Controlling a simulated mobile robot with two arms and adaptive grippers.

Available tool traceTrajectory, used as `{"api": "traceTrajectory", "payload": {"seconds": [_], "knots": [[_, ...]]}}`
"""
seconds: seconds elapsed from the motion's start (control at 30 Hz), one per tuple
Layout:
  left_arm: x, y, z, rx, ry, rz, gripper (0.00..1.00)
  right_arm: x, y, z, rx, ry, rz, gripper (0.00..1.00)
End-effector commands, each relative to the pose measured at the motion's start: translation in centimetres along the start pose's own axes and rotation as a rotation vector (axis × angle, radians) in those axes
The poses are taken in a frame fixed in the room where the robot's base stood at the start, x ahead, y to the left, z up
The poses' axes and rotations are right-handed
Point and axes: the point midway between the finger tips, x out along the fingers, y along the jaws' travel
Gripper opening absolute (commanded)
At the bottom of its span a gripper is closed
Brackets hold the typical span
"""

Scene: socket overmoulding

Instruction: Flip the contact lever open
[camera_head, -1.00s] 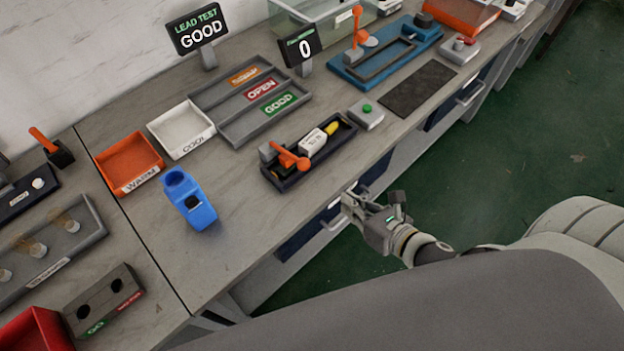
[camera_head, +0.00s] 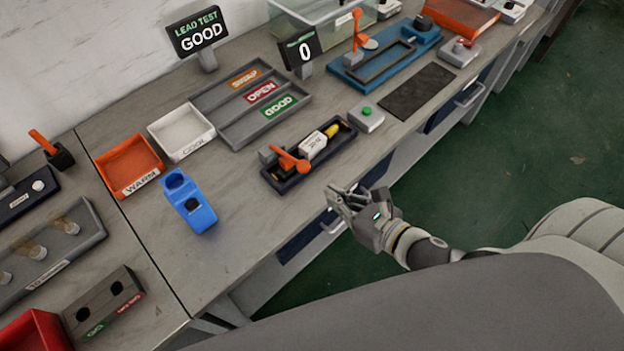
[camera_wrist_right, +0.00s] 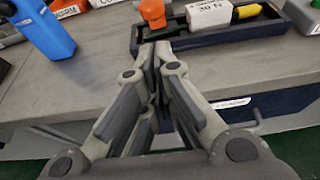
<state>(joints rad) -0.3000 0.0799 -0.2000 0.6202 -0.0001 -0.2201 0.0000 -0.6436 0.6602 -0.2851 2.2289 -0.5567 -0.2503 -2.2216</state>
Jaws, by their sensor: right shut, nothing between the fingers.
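The orange contact lever (camera_head: 289,160) sits at the left end of a dark test fixture (camera_head: 291,183) on the bench. It lies low, with its round knob toward the bench's front edge. A white labelled block (camera_head: 313,145) and a yellow part (camera_head: 332,130) lie in the same fixture. My right gripper (camera_head: 334,194) is shut and empty, just off the bench's front edge, below and right of the lever and apart from it. In the right wrist view the lever's knob (camera_wrist_right: 152,12) shows just beyond the closed fingertips (camera_wrist_right: 156,48). My left gripper is not in view.
A blue device (camera_head: 188,202) stands left of the fixture. A green-button box (camera_head: 366,115) is close to its right end. Bare bench lies in front of the fixture.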

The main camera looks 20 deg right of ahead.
Motion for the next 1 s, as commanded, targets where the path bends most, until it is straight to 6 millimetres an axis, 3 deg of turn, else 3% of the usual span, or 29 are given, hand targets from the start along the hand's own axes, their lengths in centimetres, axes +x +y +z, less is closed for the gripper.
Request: {"api": "traceTrajectory", "payload": {"seconds": [0.6,1.0], "knots": [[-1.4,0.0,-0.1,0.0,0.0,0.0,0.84,7.2,0.0,0.1,0.001,-0.001,-0.001,0.0],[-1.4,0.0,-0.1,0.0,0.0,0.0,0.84,8.0,0.0,0.0,0.001,0.0,0.0,0.0]]}}
